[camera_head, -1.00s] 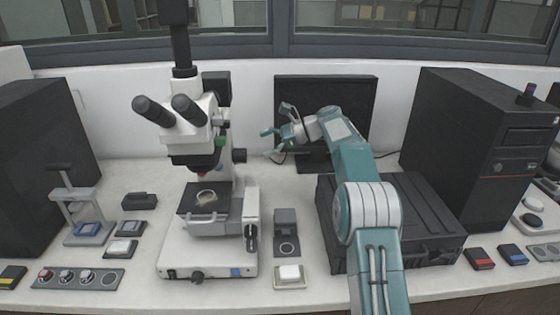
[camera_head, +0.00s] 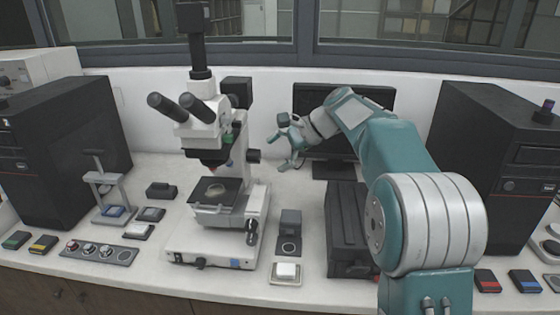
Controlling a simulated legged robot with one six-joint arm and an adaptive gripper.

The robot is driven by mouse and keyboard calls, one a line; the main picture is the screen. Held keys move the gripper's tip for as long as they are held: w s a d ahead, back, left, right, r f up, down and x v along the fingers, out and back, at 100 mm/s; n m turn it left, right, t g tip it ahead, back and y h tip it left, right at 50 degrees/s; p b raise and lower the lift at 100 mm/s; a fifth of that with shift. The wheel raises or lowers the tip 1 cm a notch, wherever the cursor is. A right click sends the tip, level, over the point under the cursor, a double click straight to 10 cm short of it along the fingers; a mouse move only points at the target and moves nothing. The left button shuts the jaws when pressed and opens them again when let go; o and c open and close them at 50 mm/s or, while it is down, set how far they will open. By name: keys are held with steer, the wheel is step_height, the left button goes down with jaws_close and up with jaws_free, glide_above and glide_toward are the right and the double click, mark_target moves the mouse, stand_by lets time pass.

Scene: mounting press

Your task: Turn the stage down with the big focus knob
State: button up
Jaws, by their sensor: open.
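A white microscope (camera_head: 219,135) with black eyepieces stands upright on the bench. Its dark stage (camera_head: 208,191) carries a small round pale sample, below the objective. A black knob (camera_head: 251,231) sits low on the right side of the microscope, beside the stage; it looks like the big focus knob. Another black knob (camera_head: 254,156) sticks out higher, to the right of the column. My gripper (camera_head: 279,152) is open and empty, its fingers pointing left. In the picture it is just right of the upper knob and above the low knob, apart from both.
A small dark block (camera_head: 290,223) and a white-topped button (camera_head: 286,271) stand right of the microscope. A small press (camera_head: 104,190) and a dial panel (camera_head: 99,252) are at left.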

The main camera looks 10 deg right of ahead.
steer(key=shift+s+d+r+n, duration=0.15)
steer(key=shift+s+n, duration=0.15)
steer(key=shift+s, duration=0.9)
steer(key=shift+a, duration=0.2)
steer(key=s+d+n+t+h, duration=0.1)
steer(key=s+d+n+h, duration=0.15)
steer(key=s, duration=0.75)
steer(key=s+d+n+h, duration=0.1)
steer(key=s+n+h, duration=0.25)
steer(key=s, duration=0.65)
steer(key=s+d+f+n+t+h, duration=0.1)
steer(key=s+d+f+n, duration=0.1)
steer(key=s, duration=0.5)
steer(key=s+d+f+n+t+h, duration=0.1)
steer(key=s+d+f+n+h, duration=0.1)
steer(key=s+f, duration=0.4)
steer(key=shift+s+d+f+n, duration=0.25)
steer(key=shift+s+d+n, duration=0.15)
steer(key=shift+n, duration=0.6)
